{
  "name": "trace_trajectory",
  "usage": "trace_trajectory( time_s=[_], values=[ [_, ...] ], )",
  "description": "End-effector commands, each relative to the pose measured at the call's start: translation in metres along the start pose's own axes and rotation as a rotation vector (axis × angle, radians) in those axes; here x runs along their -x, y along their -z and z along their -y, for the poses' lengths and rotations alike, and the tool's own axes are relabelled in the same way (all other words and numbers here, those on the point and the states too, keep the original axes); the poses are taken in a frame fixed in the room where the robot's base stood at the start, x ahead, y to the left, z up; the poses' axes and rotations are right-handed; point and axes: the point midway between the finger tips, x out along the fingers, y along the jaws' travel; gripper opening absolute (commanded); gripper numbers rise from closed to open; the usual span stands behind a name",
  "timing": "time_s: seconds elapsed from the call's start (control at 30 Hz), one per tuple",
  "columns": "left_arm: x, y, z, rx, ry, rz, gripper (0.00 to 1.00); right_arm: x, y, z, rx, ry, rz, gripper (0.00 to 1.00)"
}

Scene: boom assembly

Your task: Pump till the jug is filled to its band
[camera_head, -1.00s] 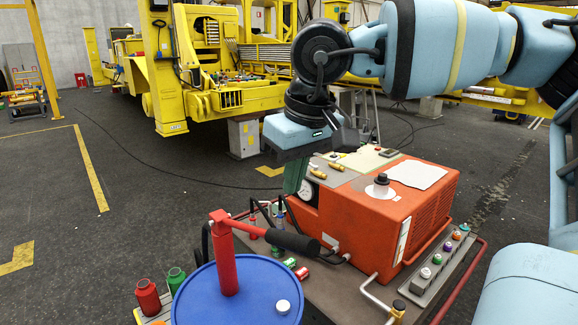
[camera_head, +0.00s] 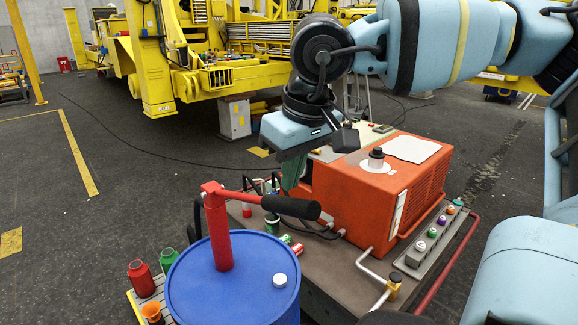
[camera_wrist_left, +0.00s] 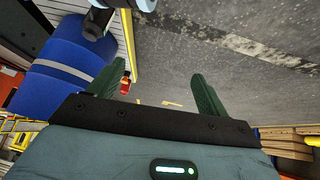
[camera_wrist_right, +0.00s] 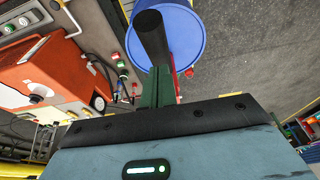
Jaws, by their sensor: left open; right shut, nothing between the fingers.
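A red hand pump (camera_head: 219,235) stands upright on the blue drum (camera_head: 228,290). Its lever, with a black grip (camera_head: 288,207), points right and slopes slightly down. My right gripper (camera_head: 291,178) hangs just above the grip in the head view. Its green fingers (camera_wrist_right: 157,88) are shut and empty, with the black grip (camera_wrist_right: 152,38) just ahead; I cannot tell if they touch. My left gripper (camera_wrist_left: 156,85) is open and empty; it does not show clearly in the head view. A blue drum (camera_wrist_left: 55,68) with a grey band is at its left. I cannot make out a jug with a band or its level.
Red (camera_head: 141,279) and green (camera_head: 169,260) bottles and an orange funnel-like piece (camera_head: 152,312) stand left of the drum. An orange machine (camera_head: 378,188) with a button strip (camera_head: 430,238) stands behind and right. Open floor (camera_head: 130,200) lies at the left.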

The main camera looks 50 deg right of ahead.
Motion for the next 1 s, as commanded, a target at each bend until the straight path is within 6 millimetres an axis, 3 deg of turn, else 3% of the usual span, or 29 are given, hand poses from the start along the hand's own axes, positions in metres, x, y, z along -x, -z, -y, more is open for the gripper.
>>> trace_trajectory(
  time_s=[0.87, 1.0],
  values=[
    [-0.044, -0.028, 0.006, -0.007, -0.003, 0.022, 0.78, -0.092, -0.023, 0.000, 0.001, 0.000, 0.004, 0.00],
    [-0.039, -0.016, 0.007, -0.013, -0.001, 0.007, 0.78, -0.078, -0.020, 0.000, 0.000, 0.000, -0.002, 0.00]
  ],
)
